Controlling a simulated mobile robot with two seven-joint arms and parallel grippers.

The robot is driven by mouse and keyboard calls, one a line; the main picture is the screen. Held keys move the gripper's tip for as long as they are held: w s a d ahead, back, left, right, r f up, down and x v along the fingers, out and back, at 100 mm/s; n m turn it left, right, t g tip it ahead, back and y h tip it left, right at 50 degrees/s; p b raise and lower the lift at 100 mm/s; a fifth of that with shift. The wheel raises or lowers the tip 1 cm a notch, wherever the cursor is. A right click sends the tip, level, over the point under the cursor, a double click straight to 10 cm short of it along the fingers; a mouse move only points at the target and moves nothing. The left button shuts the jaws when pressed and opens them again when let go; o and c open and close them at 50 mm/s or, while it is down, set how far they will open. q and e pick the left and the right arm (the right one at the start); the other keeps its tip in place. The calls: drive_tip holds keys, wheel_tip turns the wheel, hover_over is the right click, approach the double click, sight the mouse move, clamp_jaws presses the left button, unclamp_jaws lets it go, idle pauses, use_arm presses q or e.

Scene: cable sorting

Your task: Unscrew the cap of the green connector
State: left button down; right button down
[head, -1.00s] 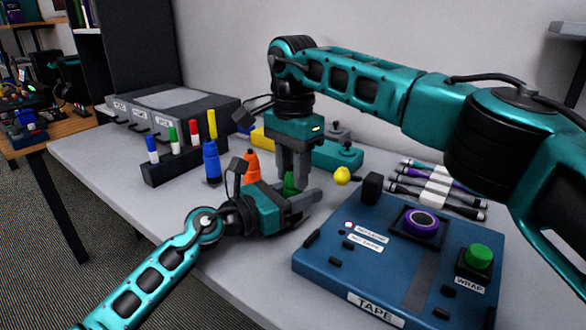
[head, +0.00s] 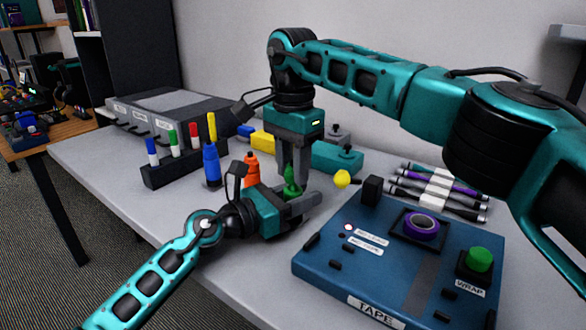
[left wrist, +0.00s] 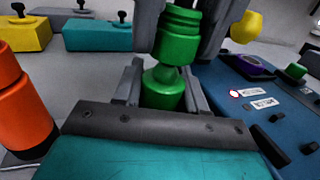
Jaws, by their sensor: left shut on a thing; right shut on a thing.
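The green connector (head: 292,189) stands upright between my two grippers. In the left wrist view its lower green body (left wrist: 162,92), with a conical top, sits between the fingers of my left gripper (head: 300,202), which is shut on it from the side. Above it, a ribbed green cap (left wrist: 178,38) is held between the fingers of my right gripper (head: 291,180), which points down and is shut on it. The cap sits slightly right of the body's tip there. I cannot tell whether the two parts still touch.
An orange connector (head: 252,168) and a blue one (head: 211,164) stand left of the grippers. A yellow ball-shaped piece (head: 341,179) is close on the right, behind the blue tape machine (head: 330,262).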

drive_tip(key=shift+r, duration=0.35)
drive_tip(key=shift+r, duration=2.05)
use_arm(q)
drive_tip(key=c, duration=0.5)
unclamp_jaws()
drive_tip(key=shift+c, duration=0.2)
drive_tip(key=v, duration=1.2)
